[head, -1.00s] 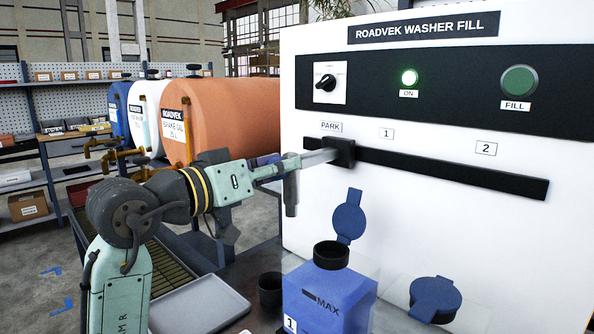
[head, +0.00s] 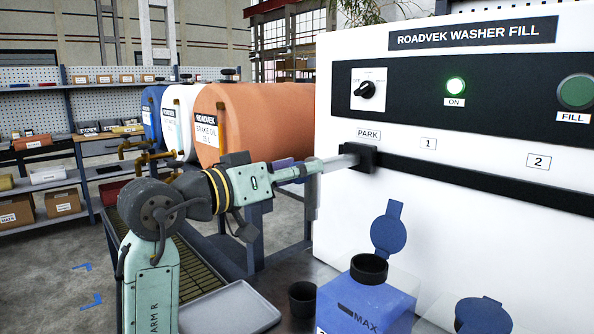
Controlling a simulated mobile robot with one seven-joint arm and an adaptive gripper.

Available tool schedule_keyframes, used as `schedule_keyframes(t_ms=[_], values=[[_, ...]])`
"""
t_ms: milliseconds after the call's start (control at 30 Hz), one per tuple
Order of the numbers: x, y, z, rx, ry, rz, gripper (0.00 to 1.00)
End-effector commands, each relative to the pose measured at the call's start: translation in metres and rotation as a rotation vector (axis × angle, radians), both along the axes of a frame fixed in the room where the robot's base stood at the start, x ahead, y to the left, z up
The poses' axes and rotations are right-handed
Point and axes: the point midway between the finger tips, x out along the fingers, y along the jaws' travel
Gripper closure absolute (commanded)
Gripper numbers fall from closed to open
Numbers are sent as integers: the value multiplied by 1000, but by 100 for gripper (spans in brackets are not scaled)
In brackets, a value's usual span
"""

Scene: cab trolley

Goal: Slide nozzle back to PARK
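The black slider block (head: 360,158) sits at the left end of the black rail (head: 480,178), just below the PARK label (head: 368,133). A pale grey bar (head: 336,163) sticks out from the block toward my arm. The nozzle, which hung down pale grey at the end of this bar, is hard to make out now against the panel's left edge. My gripper (head: 318,167) is at the outer end of the bar, seen from the side. Its fingertips are too small and overlapped to tell whether they are closed on anything.
A blue tank (head: 362,305) with an open black neck and raised blue cap (head: 388,232) stands below the rail. Another blue cap (head: 482,316) is to its right. A black cup (head: 302,299) and grey tray (head: 228,307) lie left. Orange drum (head: 265,115) stands behind my arm.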

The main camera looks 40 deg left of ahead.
Motion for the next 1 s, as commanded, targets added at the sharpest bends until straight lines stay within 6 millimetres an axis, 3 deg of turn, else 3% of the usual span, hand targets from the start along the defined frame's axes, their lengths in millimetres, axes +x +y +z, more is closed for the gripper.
schedule_keyframes(t_ms=[233, 367, 800, 1000], values=[[0, -1, 0, 1, 1, -3, 50], [-10, 1, 0, 1, 0, -1, 50], [-96, 13, 0, 1, 0, 0, 50], [-116, 16, 0, 1, 0, -1, 50]])
